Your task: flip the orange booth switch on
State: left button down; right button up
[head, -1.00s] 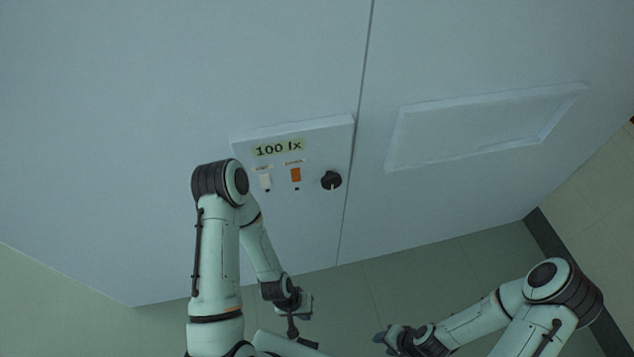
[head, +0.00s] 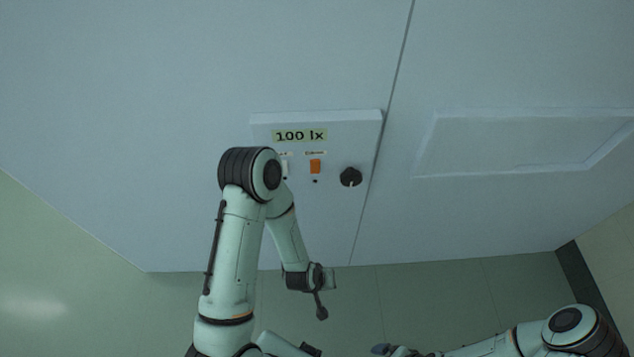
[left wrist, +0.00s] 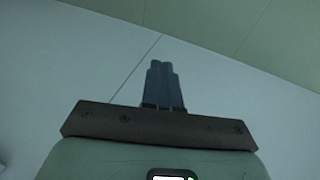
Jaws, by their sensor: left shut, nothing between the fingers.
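The orange booth switch (head: 315,167) sits on a pale control panel (head: 345,125) on the booth wall, under a small label and above a small dark dot. I cannot tell whether it is on or off. My left arm's elbow is just left of it, but the orange switch is unobstructed. My left gripper hangs well below the panel in the head view; its dark blue fingers are together and empty in the left wrist view (left wrist: 164,82). My right gripper (head: 382,350) is at the bottom edge of the head view, too small and cut off to judge its jaws.
A white switch (head: 285,170) beside the orange one is partly hidden by my left arm. A black knob (head: 350,177) is at the panel's right, and a display (head: 300,136) above reads "100 lx". A recessed wall panel (head: 520,143) is further right. Floor below is clear.

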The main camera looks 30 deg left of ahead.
aim_at(315, 171)
pick_arm(q)
jog(key=w+r+n+t+y+b, duration=0.4)
jog(key=w+r+n+t+b, duration=0.45)
jog(key=r, duration=0.45)
jog(key=s+a+r+n+t+y+b, duration=0.1)
jog(key=s+a+r+n+y+b, duration=0.1)
jog(key=r, duration=0.4)
jog(key=s+a+r+n+t+y+b, duration=0.1)
jog(key=s+a+r+n+y+b, duration=0.1)
jog(key=r+n+y, duration=0.2)
notch_tip(315, 171, up, 3)
jog(key=n, duration=0.3)
jog(key=shift+a+f, duration=0.15)
jog(key=shift+a, duration=0.1)
pick_arm(e)
jog(key=s+f, duration=0.2)
jog(key=f, duration=0.5)
jog(key=s+f, duration=0.3)
jog(key=f, duration=0.5)
jog(key=shift+s+f, duration=0.1)
pick_arm(q)
jog(key=x, duration=1.4)
jog(key=shift+a, duration=0.1)
pick_arm(e)
jog(key=shift+d, duration=0.1)
